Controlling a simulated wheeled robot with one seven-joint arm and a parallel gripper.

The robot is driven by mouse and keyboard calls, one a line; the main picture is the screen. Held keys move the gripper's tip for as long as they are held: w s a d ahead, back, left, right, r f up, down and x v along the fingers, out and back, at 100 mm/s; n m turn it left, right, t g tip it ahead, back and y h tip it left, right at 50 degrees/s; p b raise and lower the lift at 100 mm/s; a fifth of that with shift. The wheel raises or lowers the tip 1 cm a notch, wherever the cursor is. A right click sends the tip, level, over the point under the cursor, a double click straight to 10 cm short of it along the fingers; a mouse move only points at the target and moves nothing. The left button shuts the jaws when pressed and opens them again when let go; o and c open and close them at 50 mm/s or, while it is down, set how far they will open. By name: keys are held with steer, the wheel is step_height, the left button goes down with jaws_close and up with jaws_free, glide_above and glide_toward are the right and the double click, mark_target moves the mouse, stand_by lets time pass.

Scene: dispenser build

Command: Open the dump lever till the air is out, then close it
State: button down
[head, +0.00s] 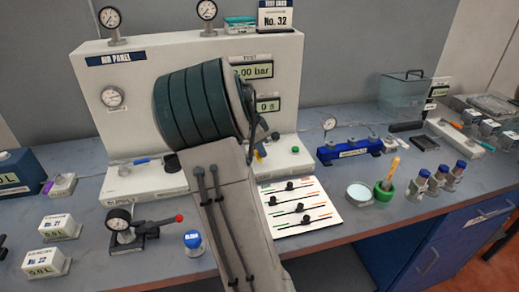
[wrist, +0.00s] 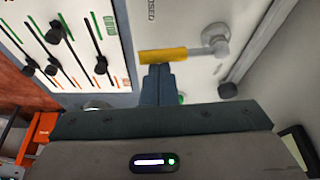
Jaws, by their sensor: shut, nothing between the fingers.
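The dump lever (wrist: 163,56) has a yellow grip on a grey arm that runs right to a round pivot (wrist: 215,38) on the white panel. It lies crosswise in the wrist view, below the partly cut-off lettering "OSED" (wrist: 151,10). My gripper (wrist: 158,70) is shut and empty, its fingertips right at the lower edge of the yellow grip; I cannot tell if they touch. In the head view a bit of yellow lever (head: 258,156) shows beside my arm, which hides the rest.
The air panel (head: 150,75) carries gauges, one on its face (head: 113,97). A board of black sliders (head: 300,207) lies just right of my arm. A gauge with a red-tipped lever (head: 140,225) and a blue-capped jar (head: 193,241) stand left. Bottles (head: 420,185) stand right.

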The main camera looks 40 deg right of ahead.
steer(key=p+v, duration=0.7)
steer(key=v, duration=0.3)
steer(key=shift+w, duration=0.1)
stand_by(0.6)
